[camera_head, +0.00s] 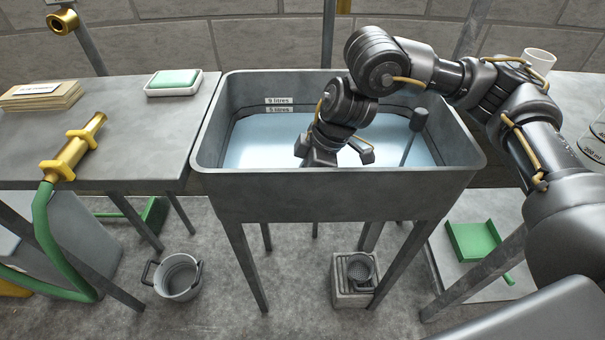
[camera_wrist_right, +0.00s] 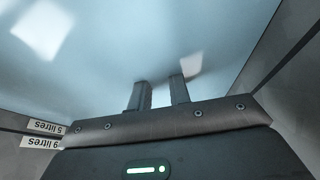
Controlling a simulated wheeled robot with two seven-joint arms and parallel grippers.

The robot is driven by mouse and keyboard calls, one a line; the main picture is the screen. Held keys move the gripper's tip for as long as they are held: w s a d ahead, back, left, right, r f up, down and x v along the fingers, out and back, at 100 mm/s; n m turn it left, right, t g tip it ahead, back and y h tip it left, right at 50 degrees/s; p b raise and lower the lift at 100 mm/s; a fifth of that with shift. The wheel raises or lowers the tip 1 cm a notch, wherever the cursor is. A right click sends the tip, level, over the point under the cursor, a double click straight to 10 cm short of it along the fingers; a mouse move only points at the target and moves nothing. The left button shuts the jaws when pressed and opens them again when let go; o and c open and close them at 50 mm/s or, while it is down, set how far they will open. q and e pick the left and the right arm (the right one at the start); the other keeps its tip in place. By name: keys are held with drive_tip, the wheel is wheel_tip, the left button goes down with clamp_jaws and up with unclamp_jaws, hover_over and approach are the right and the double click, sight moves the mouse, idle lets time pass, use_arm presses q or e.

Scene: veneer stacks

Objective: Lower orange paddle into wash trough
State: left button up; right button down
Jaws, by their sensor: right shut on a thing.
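The grey wash trough (camera_head: 330,188) stands in the middle of the head view with pale blue water (camera_head: 262,145) inside. My right gripper (camera_head: 320,158) reaches down into the trough, its tips hidden behind the front wall. In the right wrist view its two fingers (camera_wrist_right: 160,92) point at the water, close together with a narrow gap. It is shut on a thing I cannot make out. No orange paddle is visible in either view. A grey rod with a dark cylindrical top (camera_head: 418,120) stands tilted at the trough's right side. My left gripper is not in view.
A left bench holds a brass nozzle (camera_head: 75,150) on a green hose, a soap dish (camera_head: 173,90) and a veneer stack (camera_head: 42,96). A white cup (camera_head: 538,62) stands on the right bench. A bucket (camera_head: 178,276) is on the floor.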

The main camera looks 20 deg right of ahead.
drive_tip(key=shift+f, duration=0.15)
drive_tip(key=c, duration=1.2)
unclamp_jaws()
drive_tip(key=shift+c, duration=0.2)
drive_tip(key=p+v, duration=0.2)
drive_tip(key=v, duration=0.8)
drive_tip(key=shift+d+r, duration=0.2)
drive_tip(key=shift+r, duration=0.15)
